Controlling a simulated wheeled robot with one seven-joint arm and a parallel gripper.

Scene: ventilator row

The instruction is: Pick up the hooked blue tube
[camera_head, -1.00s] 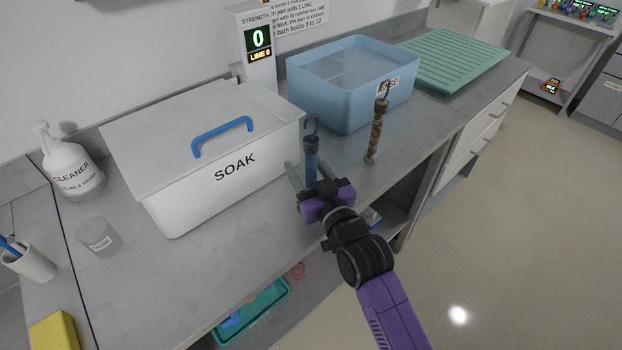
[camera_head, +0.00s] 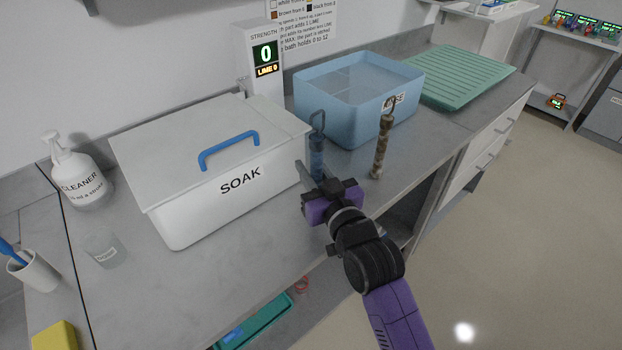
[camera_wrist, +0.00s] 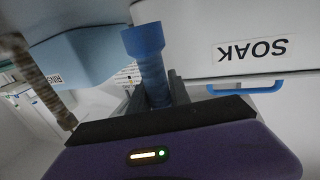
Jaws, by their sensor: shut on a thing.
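The hooked blue tube (camera_head: 316,150) stands upright in the head view, between the white SOAK box and the brown ribbed tube. Its hook is at the top. It also shows in the wrist view (camera_wrist: 149,62), between the jaws. My gripper (camera_head: 316,174) is shut on the tube's lower part. The tube's bottom end is hidden by my gripper, so I cannot tell whether it touches the counter.
The SOAK box (camera_head: 210,206) with a blue-handled lid is close on the left. A brown hooked tube (camera_head: 380,148) stands close on the right. A blue RINSE basin (camera_head: 345,112) is behind. A green ribbed mat (camera_head: 457,76) lies farther back.

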